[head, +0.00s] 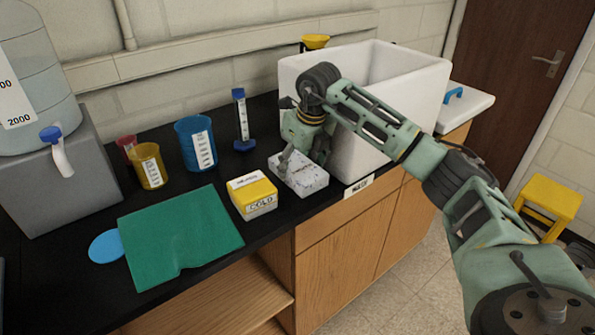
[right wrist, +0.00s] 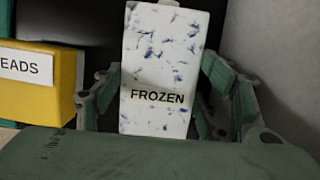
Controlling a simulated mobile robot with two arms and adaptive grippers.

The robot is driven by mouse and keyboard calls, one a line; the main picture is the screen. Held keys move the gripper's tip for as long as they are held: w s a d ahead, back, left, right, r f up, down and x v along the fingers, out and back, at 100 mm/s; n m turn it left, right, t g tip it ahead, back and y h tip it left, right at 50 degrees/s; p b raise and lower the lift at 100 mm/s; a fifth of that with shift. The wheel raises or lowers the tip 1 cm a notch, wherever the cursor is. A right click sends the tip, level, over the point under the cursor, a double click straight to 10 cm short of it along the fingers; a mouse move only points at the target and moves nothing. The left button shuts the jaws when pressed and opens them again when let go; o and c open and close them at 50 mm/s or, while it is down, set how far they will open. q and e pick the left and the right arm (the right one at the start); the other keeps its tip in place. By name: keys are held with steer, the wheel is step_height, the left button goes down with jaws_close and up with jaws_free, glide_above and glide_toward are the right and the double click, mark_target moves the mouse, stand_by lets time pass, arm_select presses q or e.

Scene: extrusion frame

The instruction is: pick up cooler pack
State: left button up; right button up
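The cooler pack (head: 299,175) is a white block with blue-grey specks, lying on the black counter in front of the white basin. In the right wrist view its face (right wrist: 160,70) reads "FROZEN". My right gripper (head: 303,158) is down at the pack from above, its fingers open. In the right wrist view one finger is on each side of the pack; whether either touches it I cannot tell. My left gripper is not in view.
The white basin (head: 415,75) rises just behind. A green mat (head: 180,237), blue beaker (head: 190,148), yellow beaker (head: 149,170) and blue-based cylinder (head: 243,125) stand farther left.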

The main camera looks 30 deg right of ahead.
steer(key=c, duration=0.8)
steer(key=shift+r, duration=0.15)
